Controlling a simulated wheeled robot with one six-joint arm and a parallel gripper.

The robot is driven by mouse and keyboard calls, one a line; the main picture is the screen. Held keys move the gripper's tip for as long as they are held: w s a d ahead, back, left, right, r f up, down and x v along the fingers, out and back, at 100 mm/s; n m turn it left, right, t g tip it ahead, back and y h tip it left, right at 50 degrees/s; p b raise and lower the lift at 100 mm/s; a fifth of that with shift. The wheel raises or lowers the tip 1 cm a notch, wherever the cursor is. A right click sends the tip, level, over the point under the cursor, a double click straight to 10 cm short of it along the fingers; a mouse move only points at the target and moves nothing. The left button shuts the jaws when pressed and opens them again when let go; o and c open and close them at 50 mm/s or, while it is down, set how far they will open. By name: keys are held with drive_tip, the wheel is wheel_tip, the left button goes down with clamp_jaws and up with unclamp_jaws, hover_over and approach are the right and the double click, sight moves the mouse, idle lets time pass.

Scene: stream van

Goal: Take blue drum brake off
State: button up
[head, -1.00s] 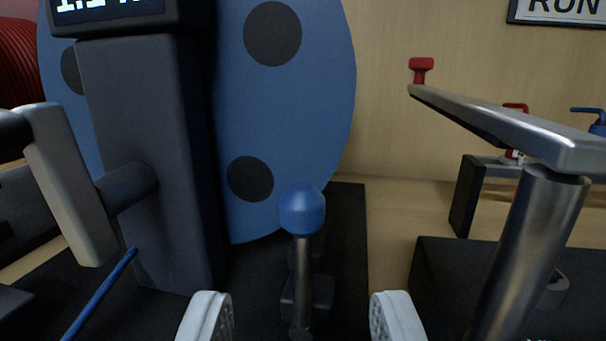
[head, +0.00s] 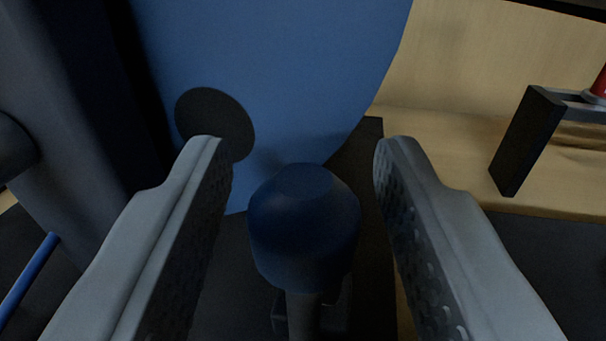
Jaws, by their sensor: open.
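The blue drum (head: 270,70) fills the upper middle of the head view, a large blue disc with a dark round spot. In front of it stands the brake lever, topped by a blue knob (head: 304,225) on a metal shaft (head: 302,315). My gripper (head: 295,150) is open, with one grey finger on each side of the knob. Gaps show between the knob and both fingers, so they appear apart from it. The lower part of the lever is mostly hidden below the knob.
A dark grey post (head: 70,120) stands close at the left, with a thin blue rod (head: 27,280) below it. At the right a black bracket (head: 527,140) and part of a red item (head: 599,84) stand on the wooden surface (head: 450,150).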

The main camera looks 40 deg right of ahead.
clamp_jaws()
drive_tip(key=shift+s+d+f+m, duration=0.1)
drive_tip(key=shift+s+d+m, duration=0.25)
drive_tip(key=shift+s+m, duration=0.3)
drive_tip(key=shift+s+d+f+m, duration=0.1)
drive_tip(key=shift+s+d+m, duration=0.3)
drive_tip(key=shift+m, duration=0.35)
unclamp_jaws()
drive_tip(key=v, duration=1.7)
drive_tip(key=shift+a+f, duration=0.2)
drive_tip(key=shift+f, duration=0.1)
drive_tip(key=shift+s, duration=0.15)
drive_tip(key=shift+c, duration=0.2)
